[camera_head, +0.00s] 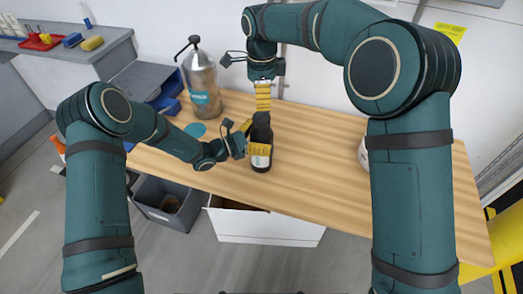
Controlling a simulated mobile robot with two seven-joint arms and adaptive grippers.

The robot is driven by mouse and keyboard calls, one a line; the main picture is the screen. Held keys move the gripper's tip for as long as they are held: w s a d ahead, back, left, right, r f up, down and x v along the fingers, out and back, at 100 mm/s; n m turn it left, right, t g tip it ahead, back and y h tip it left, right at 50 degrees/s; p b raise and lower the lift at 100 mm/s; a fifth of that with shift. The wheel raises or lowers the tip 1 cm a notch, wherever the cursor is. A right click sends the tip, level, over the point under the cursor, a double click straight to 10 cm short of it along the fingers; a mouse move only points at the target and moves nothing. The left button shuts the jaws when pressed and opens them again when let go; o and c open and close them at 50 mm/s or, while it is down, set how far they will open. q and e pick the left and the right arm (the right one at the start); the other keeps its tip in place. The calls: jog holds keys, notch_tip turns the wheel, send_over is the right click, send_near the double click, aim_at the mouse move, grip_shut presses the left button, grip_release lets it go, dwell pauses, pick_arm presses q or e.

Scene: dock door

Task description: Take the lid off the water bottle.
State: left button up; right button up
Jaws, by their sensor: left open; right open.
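The water bottle (261,161) is dark and stands upright near the front edge of the wooden table. Its dark top (261,119) shows just under the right fingers; I cannot make out the lid apart from the body. My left gripper (254,139) is open and comes in from the left, with one yellow finger in front of the bottle and the other at its left, farther back. Whether they touch it is unclear. My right gripper (263,104) is open, pointing down from above with its yellow fingertips at the bottle's top. Contact there is hard to tell.
A metal pump container (202,84) stands at the table's back left, near a teal disc (195,130). A white item (363,156) is partly hidden by my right arm. A grey bin (168,207) and a white drawer (266,225) are below. The table (315,165) is clear right of the bottle.

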aim_at(261, 117)
pick_arm(q)
jog(key=shift+c, duration=0.3)
grip_shut()
dwell(0.4)
pick_arm(e)
jog(key=shift+f, duration=4)
